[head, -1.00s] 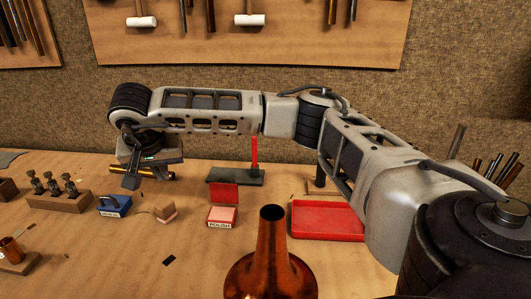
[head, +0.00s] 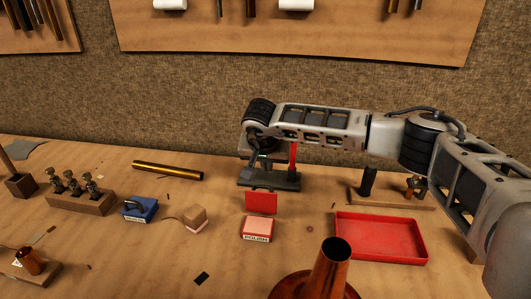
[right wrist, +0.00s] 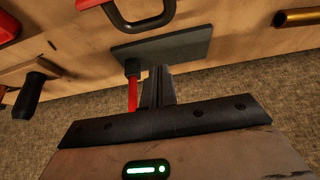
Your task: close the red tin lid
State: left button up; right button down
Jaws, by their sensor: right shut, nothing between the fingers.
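The red tin (head: 257,229), labelled POLISH, sits on the bench with its red lid (head: 262,202) standing up at its back edge, open. My right gripper (head: 259,173) is behind the lid, low over a dark slab (head: 283,182), apart from the lid. Its fingers are shut and empty; they also show in the right wrist view (right wrist: 158,84), pointing toward the slab (right wrist: 165,46). A dark curved handle (right wrist: 142,20) with a bit of red beside it shows past the slab there; I cannot tell whether it belongs to the lid. My left gripper is out of view.
A red-handled tool (head: 293,154) stands at the slab beside my right gripper. A red tray (head: 380,251) lies right of the tin, a copper horn (head: 334,262) in front. A brass tube (head: 168,170) lies behind.

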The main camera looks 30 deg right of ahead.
aim_at(262, 197)
pick_arm(q)
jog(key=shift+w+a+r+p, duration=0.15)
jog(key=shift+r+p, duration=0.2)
jog(key=shift+p, duration=0.35)
pick_arm(e)
jog(key=shift+s+a+f, duration=0.25)
jog(key=shift+s+a, duration=0.35)
jog(key=shift+s, duration=0.15)
jog(key=shift+s+a+f, duration=0.25)
jog(key=shift+s+a, duration=0.3)
jog(key=shift+s, duration=0.2)
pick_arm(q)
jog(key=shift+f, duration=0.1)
pick_arm(e)
jog(key=shift+w, duration=0.1)
